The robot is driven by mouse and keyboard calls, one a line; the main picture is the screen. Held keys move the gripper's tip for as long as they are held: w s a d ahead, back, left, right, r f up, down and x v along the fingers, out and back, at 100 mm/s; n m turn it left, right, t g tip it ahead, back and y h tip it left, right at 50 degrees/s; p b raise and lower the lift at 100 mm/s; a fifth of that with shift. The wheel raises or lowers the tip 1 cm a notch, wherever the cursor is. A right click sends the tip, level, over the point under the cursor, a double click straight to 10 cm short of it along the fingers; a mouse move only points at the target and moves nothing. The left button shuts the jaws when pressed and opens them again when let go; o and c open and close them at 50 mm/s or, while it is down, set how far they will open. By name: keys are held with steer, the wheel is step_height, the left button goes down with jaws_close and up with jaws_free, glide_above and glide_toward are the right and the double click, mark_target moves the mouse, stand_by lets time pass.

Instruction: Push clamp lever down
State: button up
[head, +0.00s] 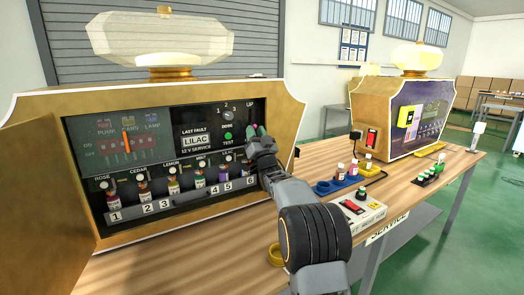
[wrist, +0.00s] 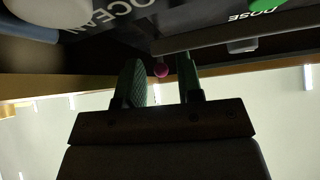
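The clamp lever's pink ball knob (wrist: 161,69) shows in the wrist view beyond my fingertips, between the two fingers; a small pink spot, likely this knob, shows in the head view (head: 253,126). The lever's shaft and the clamp are hidden or too dark to tell. My gripper (head: 259,131) is at the right end of the open machine's front, over the sixth slot. In the wrist view the fingers of my gripper (wrist: 161,72) stand apart with a gap between them. I cannot tell whether they touch the knob.
The open gold machine (head: 175,252) holds several bottles in numbered slots. Its door (head: 45,190) hangs open at left.

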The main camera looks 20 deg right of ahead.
steer(key=v, duration=1.2)
steer(key=shift+s+f+b, duration=0.15)
steer(key=shift+s+b, duration=0.15)
steer(key=shift+b, duration=0.05)
